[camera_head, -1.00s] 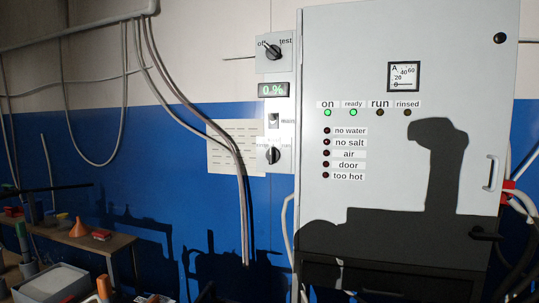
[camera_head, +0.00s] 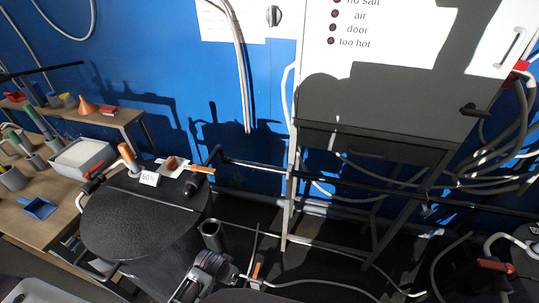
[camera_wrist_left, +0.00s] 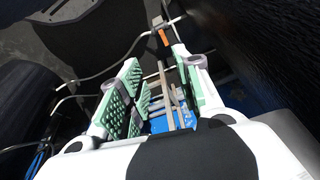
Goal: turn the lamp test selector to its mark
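The lamp test selector, the off/test knob, is above the top edge of the head view and cannot be seen now. The lower selector knob (camera_head: 273,15) shows at the top of the wall, upright. The cabinet (camera_head: 375,95) shows only its lower part, with the air, door and too hot labels. My left gripper (camera_head: 187,290) is low at the bottom of the head view, far below the panel. In the left wrist view its green-padded fingers (camera_wrist_left: 160,88) stand apart with nothing held between them. My right gripper is not in view.
A wooden bench (camera_head: 45,235) with a grey bin (camera_head: 82,158) is farther left. Pipes and cables run low under the cabinet. The blue wall (camera_head: 165,75) is largely clear.

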